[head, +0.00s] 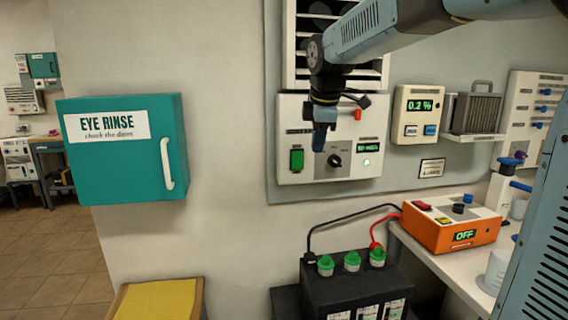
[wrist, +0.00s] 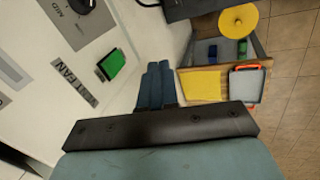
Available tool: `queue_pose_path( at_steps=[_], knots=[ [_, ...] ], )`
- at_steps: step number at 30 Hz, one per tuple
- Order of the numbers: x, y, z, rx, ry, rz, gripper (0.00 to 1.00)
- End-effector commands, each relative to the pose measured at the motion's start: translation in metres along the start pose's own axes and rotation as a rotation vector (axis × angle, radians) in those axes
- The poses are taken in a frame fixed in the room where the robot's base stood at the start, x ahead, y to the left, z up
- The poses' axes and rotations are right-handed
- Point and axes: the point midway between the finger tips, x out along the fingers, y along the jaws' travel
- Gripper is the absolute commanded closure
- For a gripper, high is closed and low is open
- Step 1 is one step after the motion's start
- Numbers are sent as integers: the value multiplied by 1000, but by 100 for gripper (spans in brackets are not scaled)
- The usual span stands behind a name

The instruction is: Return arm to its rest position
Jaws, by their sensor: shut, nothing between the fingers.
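My arm reaches in from the upper right of the head view, and my gripper (head: 321,142) hangs from it, pointing down in front of the white fan panel (head: 320,172). The gripper's blue fingers are together and empty; they also show in the wrist view (wrist: 154,72). In the head view the panel has a green switch (head: 297,159) left of the gripper, a black knob (head: 334,160) just below it and a small lit green display. The wrist view shows the same green switch (wrist: 111,65) close to the left of the fingers. I cannot tell whether the fingers touch the panel.
A teal eye rinse box (head: 120,150) hangs on the wall at left. Below stand a black battery (head: 350,290) with green caps and an orange charger (head: 450,226) reading OFF on a bench. A 0.2 % meter (head: 416,114) is right of the panel. Floor at left is open.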

Motion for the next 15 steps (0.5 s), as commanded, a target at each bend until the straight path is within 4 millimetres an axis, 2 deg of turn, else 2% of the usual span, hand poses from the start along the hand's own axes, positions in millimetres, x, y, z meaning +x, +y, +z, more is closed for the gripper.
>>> queue_pose_path(
  at_steps=[1,7,15],
  knots=[
    [-6,-14,9,72,-6,11,100],
    [-21,-72,43,412,-15,51,100],
    [-25,-153,82,875,4,102,100]
  ],
)
